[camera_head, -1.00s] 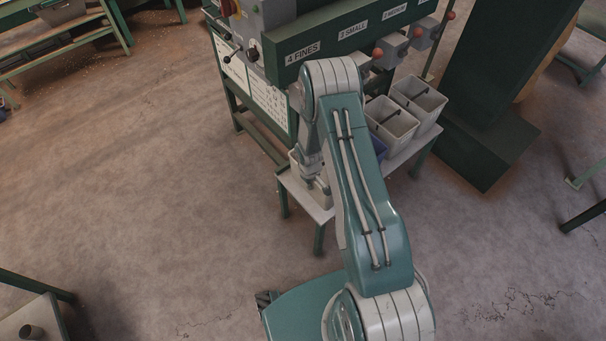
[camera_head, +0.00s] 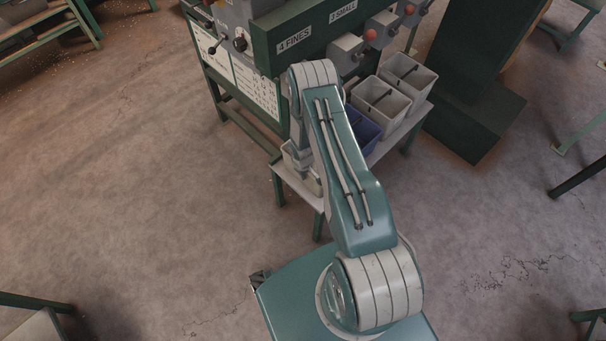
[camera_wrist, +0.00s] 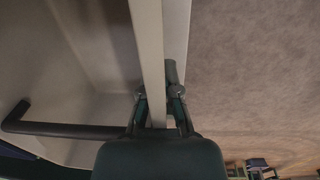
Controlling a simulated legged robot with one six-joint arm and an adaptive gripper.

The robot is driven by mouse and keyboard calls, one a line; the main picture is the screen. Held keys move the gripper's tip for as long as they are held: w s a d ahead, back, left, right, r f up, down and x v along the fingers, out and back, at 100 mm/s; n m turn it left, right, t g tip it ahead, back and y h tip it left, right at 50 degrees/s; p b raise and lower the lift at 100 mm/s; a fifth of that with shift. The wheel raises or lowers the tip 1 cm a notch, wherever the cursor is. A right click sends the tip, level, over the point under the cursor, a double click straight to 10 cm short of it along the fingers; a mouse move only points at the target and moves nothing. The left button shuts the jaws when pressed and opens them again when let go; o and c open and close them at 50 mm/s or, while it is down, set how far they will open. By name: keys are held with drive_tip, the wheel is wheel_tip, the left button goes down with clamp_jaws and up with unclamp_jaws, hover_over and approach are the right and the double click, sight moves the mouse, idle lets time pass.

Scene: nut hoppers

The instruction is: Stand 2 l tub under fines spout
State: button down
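A pale tub (camera_head: 288,156) stands at the near left end of the low bench, partly hidden by my arm. In the wrist view its pale wall (camera_wrist: 151,45) runs up from between my fingers, with a dark handle (camera_wrist: 60,129) to the left. My gripper (camera_wrist: 158,95) has one finger on each side of this wall and appears closed on it. The "4 FINES" label (camera_head: 294,40) is on the green hopper beam above that bench end. The fines spout is hidden behind my arm.
The bench (camera_head: 395,137) also holds a blue tub (camera_head: 362,128) and two grey-white tubs (camera_head: 381,100) (camera_head: 408,76) in a row to the right. Grey spouts with red knobs (camera_head: 371,35) hang above. Open floor (camera_head: 120,180) lies to the left.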

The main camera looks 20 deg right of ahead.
drive_tip(key=c, duration=0.8)
unclamp_jaws()
drive_tip(key=shift+d+f, duration=0.1)
drive_tip(key=shift+d, duration=0.2)
drive_tip(key=shift+a, duration=0.1)
drive_tip(key=shift+a+r, duration=0.1)
drive_tip(key=shift+r, duration=0.4)
drive_tip(key=s+a+r+m+t, duration=0.1)
drive_tip(key=a+r, duration=0.1)
drive_tip(key=r, duration=1.9)
drive_tip(key=s+a+r+m+t, duration=0.1)
drive_tip(key=s+a+r+t, duration=0.1)
drive_tip(key=r, duration=2)
drive_tip(key=s+a+r+m+t, duration=0.1)
drive_tip(key=s+a+r, duration=0.1)
drive_tip(key=s+r, duration=0.5)
drive_tip(key=s+a+r+m+t, duration=0.1)
drive_tip(key=s+a+r, duration=0.2)
drive_tip(key=s+r, duration=0.5)
drive_tip(key=s, duration=0.5)
drive_tip(key=shift+r+y, duration=0.25)
drive_tip(key=shift+y, duration=0.05)
drive_tip(key=shift+a, duration=0.1)
